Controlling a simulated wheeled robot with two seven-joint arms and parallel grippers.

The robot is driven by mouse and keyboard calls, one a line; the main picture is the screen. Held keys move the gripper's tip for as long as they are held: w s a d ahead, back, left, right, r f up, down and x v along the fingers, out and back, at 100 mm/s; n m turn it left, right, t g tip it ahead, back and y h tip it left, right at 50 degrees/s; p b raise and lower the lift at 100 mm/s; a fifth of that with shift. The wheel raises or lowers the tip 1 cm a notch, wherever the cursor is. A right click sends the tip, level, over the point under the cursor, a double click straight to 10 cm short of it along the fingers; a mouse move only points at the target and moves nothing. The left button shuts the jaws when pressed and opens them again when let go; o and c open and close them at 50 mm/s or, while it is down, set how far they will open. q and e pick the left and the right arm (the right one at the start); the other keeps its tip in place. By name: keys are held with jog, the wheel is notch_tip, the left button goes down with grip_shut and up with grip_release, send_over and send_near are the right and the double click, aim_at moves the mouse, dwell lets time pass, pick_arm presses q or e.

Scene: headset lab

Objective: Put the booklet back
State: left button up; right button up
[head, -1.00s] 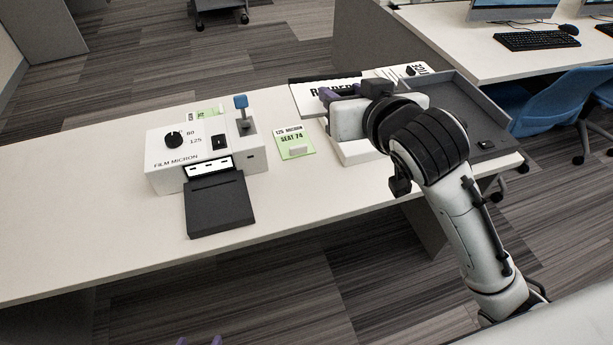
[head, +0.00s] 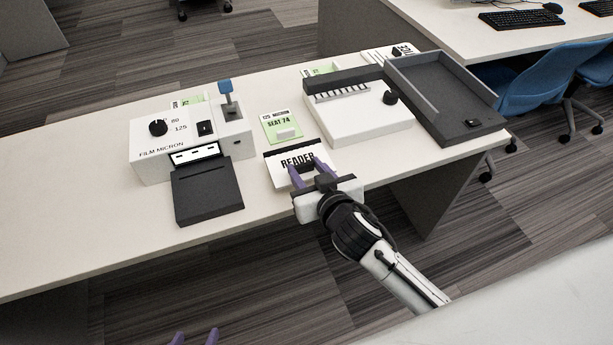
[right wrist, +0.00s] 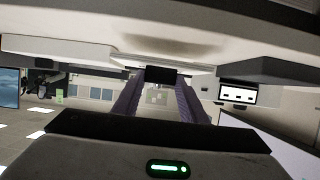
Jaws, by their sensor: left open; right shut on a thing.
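The booklet (head: 283,170) is white with a black strip along its far edge and the word READER on it. My right gripper (head: 311,172) is shut on its near edge, at the front of the desk. The booklet lies roughly flat just in front of the green SEAT 74 card (head: 279,122); I cannot tell whether it touches the desk. In the right wrist view, purple fingers (right wrist: 157,105) flank the middle, and the booklet is hard to make out. My left gripper (head: 195,338) is open and empty at the bottom edge of the head view, with only its fingertips showing.
A white FILM MICRON laminator (head: 150,168) with a dark front tray (head: 208,192) stands left. Another labelled white item (head: 380,58) lies behind. Desk left of the laminator is clear.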

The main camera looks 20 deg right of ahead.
jog(key=shift+f, duration=1.2)
jog(key=shift+f+b, duration=0.2)
jog(key=shift+b, duration=0.15)
jog(key=o, duration=1.2)
jog(key=shift+c, duration=0.2)
